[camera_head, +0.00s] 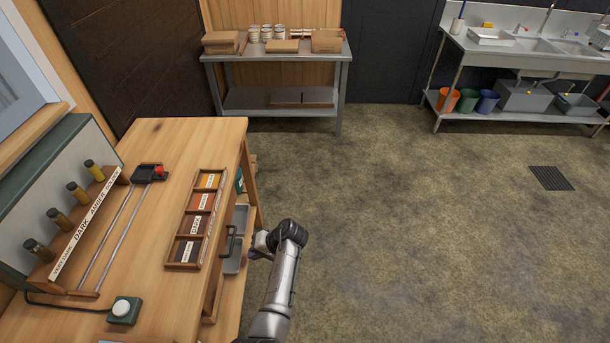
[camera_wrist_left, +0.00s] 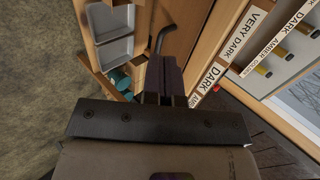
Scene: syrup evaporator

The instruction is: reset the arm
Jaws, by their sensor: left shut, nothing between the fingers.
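My left gripper (camera_head: 258,246) is at the right side of the wooden bench, just right of a dark drawer handle (camera_head: 231,243). Its arm rises from the bottom of the head view. In the left wrist view the closed fingers (camera_wrist_left: 166,85) point toward the dark handle (camera_wrist_left: 165,38) and overlap its lower end in the picture. I cannot tell whether they touch it. Nothing is held between the fingers. My right gripper is not in view.
The wooden bench (camera_head: 170,150) carries a divided sample box (camera_head: 196,218), a rack of vials (camera_head: 85,225) and a push button (camera_head: 124,309). Grey trays (camera_head: 237,240) sit beside the drawer handle. A steel table (camera_head: 285,50) and sink stand far back. The floor to the right is clear.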

